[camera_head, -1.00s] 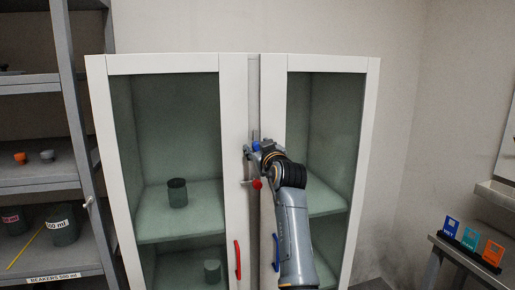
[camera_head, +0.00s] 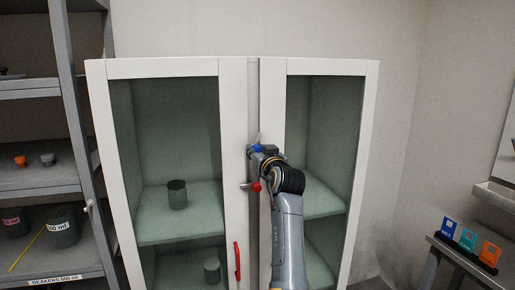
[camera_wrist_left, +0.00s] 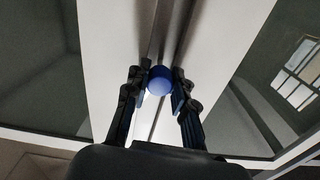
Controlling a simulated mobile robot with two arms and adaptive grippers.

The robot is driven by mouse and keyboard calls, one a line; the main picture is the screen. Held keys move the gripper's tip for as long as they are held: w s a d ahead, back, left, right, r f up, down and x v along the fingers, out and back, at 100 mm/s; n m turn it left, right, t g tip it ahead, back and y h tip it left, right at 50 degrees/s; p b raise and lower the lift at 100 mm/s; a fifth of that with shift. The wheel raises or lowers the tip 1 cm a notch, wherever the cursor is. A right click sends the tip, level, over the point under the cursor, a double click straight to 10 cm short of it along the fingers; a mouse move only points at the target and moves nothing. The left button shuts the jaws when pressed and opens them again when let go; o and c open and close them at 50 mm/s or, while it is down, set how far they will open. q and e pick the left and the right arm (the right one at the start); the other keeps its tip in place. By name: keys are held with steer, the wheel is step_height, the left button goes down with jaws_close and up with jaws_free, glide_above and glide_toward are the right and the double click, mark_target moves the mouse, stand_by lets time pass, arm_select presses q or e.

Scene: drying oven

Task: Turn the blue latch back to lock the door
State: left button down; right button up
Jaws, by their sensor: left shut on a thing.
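The blue latch (camera_head: 257,148) is on the seam between the two white-framed glass doors of the cabinet. In the left wrist view its round blue knob (camera_wrist_left: 160,80) sits between the fingers. My left gripper (camera_head: 259,153) is shut on the blue latch, with one finger on each side of the knob in the wrist view (camera_wrist_left: 160,88). The latch's lever and angle are mostly hidden by the gripper. My right gripper is not in view.
A red knob (camera_head: 257,187) sits just below the gripper. A red handle (camera_head: 237,262) is on the left door. Dark containers (camera_head: 177,194) stand inside the cabinet. A shelf rack (camera_head: 40,182) is at left, and a side table with coloured cards (camera_head: 468,240) at right.

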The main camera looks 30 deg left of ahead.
arm_select(q)
steer(key=m+p, duration=0.2)
steer(key=m, duration=0.2)
steer(key=shift+r, duration=0.2)
steer(key=m+p, duration=0.2)
steer(key=m, duration=0.1)
steer(key=shift+m+p, duration=0.3)
steer(key=m+p, duration=0.3)
steer(key=m, duration=0.1)
steer(key=shift+r, duration=0.1)
steer(key=shift+m+p, duration=0.95)
steer(key=shift+m, duration=0.35)
steer(key=c, duration=1.3)
jaws_free()
steer(key=shift+c, duration=0.2)
steer(key=shift+o, duration=1.2)
steer(key=shift+a+f, duration=0.15)
steer(key=shift+f, duration=0.1)
